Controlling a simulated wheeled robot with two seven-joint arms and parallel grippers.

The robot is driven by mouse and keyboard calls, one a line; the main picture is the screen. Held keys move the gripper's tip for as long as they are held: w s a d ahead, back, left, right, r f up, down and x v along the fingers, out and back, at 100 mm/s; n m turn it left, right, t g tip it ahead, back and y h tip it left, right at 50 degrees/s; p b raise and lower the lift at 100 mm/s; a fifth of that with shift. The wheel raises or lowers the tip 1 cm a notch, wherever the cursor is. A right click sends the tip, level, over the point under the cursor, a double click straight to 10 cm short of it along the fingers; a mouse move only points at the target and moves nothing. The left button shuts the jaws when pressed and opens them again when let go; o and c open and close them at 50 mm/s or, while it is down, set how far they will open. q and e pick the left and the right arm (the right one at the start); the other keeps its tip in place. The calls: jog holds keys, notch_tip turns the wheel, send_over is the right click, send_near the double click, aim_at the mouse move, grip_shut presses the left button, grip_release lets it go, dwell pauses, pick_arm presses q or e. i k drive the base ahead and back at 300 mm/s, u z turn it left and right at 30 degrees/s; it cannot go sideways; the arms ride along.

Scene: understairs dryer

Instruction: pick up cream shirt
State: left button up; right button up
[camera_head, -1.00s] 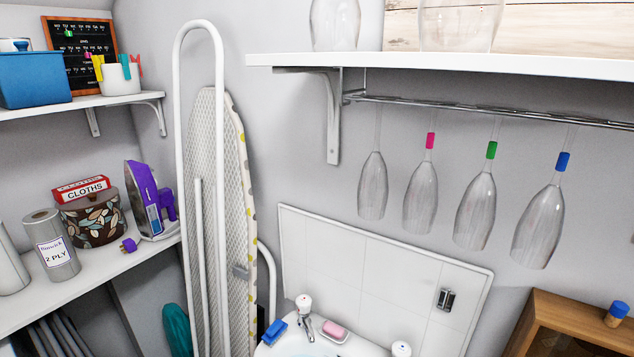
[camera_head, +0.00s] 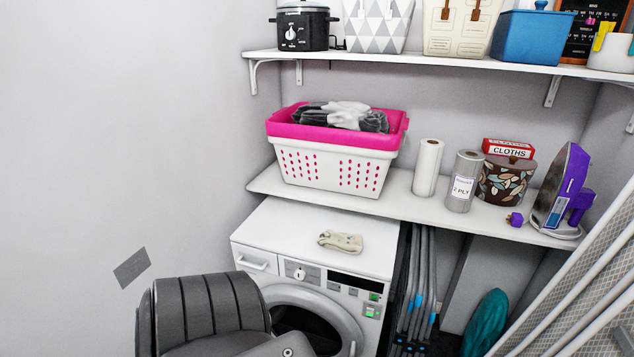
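A small folded cream cloth item (camera_head: 341,241), which looks like the cream shirt, lies on the white top of the dryer (camera_head: 290,232), near its front edge. It is in plain view and nothing rests on it. Neither of my grippers shows in the head view, so I cannot see their state.
A pink and white laundry basket (camera_head: 330,165) holding dark and white cloth stands on the shelf (camera_head: 420,203) above and behind the dryer. Paper rolls (camera_head: 427,168), a cloths box (camera_head: 508,148) and a purple iron (camera_head: 562,195) stand to its right. Folded grey poles (camera_head: 418,285) stand right of the dryer.

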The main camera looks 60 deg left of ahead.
aim_at(343, 242)
jog(key=u, duration=1.8)
jog(key=k, duration=1.35)
jog(key=z, duration=0.45)
jog(key=i, duration=1)
jog(key=z, duration=0.55)
